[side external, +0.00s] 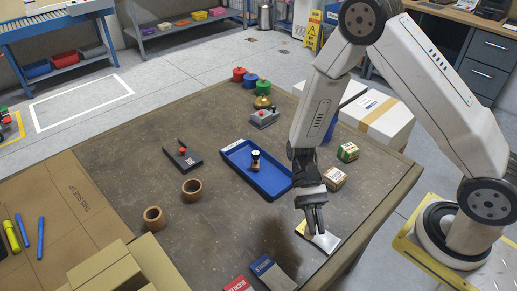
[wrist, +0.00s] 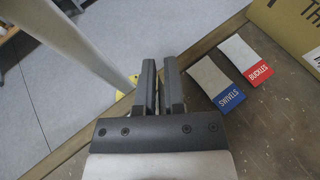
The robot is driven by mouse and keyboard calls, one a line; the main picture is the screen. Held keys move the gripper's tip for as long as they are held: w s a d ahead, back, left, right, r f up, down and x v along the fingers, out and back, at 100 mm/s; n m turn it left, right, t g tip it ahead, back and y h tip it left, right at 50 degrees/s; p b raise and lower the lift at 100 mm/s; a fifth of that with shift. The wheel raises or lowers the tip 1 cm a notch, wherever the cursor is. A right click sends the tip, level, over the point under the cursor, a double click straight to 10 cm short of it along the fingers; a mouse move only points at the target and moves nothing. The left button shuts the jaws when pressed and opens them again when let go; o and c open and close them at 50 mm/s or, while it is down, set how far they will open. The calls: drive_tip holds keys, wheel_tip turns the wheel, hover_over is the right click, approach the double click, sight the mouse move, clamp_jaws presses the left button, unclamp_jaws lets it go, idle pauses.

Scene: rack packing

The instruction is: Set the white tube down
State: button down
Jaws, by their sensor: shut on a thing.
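My gripper (side external: 314,232) points down close over a silver-grey card (side external: 326,241) with a yellow end, near the table's right front edge. In the wrist view its two dark fingers (wrist: 160,92) stand close together with a narrow gap. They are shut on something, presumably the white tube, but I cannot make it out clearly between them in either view. I cannot tell whether it touches the card. The card is not clearly visible in the wrist view.
Cards labelled SWIVELS (wrist: 230,97) and BUCKLES (wrist: 258,70) lie beside the gripper. A blue tray (side external: 231,151) holds a small dark piece with a pale top (side external: 255,158). Two small boxes (side external: 334,179) (side external: 348,152) stand behind the gripper. Cardboard boxes (side external: 110,275) stand front left.

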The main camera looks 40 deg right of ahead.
drive_tip(key=s+d+f+n+g+h, duration=0.1)
drive_tip(key=d+n+h, duration=0.45)
drive_tip(key=d, duration=0.55)
drive_tip(key=s+d+n+g+h, duration=0.15)
drive_tip(key=d+n+h, duration=0.4)
drive_tip(key=d, duration=0.65)
drive_tip(key=w+d+n+t+h, duration=0.2)
drive_tip(key=d+n+t+h, duration=0.2)
drive_tip(key=d, duration=0.5)
drive_tip(key=w+d+n+t+h, duration=0.3)
drive_tip(key=d+n+t+h, duration=0.2)
drive_tip(key=d, duration=0.4)
drive_tip(key=shift+d+r+n, duration=0.3)
drive_tip(key=shift+d, duration=0.05)
drive_tip(key=shift+f, duration=2.25)
drive_tip(key=shift+f, duration=1.75)
drive_tip(key=shift+f, duration=0.15)
